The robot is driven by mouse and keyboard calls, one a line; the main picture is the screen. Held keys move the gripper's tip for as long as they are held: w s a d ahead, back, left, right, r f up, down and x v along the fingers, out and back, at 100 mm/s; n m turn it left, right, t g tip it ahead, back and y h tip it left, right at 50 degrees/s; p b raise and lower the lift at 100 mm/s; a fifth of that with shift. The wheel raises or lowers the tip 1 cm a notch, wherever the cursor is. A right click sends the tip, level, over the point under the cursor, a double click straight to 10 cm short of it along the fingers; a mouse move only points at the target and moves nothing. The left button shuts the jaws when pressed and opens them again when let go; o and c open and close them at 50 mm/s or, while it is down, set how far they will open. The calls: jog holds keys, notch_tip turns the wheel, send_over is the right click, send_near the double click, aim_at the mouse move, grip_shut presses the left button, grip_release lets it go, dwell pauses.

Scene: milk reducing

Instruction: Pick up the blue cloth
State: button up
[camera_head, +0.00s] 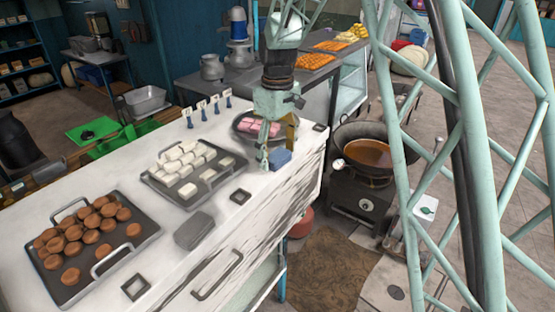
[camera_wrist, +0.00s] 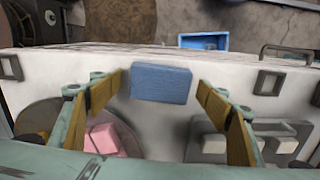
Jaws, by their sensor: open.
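The blue cloth (camera_head: 280,157) is a small folded block lying on the white counter (camera_head: 290,190), near its right end. In the wrist view the cloth (camera_wrist: 161,83) lies flat between and slightly beyond the two fingertips. My gripper (camera_head: 268,160) is just beside the cloth in the head view, pointing down. In the wrist view my gripper (camera_wrist: 162,88) is open, with its fingers on either side and a gap to the cloth on both. The cloth is in full view from the wrist and nothing is held.
A round dark dish with pink blocks (camera_wrist: 104,138) is close to one finger. A tray of white blocks (camera_head: 187,168) is on the other side. A tray of brown sweets (camera_head: 80,240) stands farther left. A wok (camera_head: 368,152) is beyond the counter edge.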

aim_at(277, 155)
jog(key=c, duration=0.9)
jog(key=shift+c, duration=0.2)
jog(key=shift+r, duration=0.2)
jog(key=shift+s+r, duration=0.1)
jog(key=shift+r, duration=1.5)
jog(key=s+a+r, duration=0.1)
jog(key=s, duration=1.4)
jog(key=shift+s+a+r+b, duration=0.2)
jog(key=shift+s+a+b, duration=0.15)
jog(key=shift+a+b, duration=0.05)
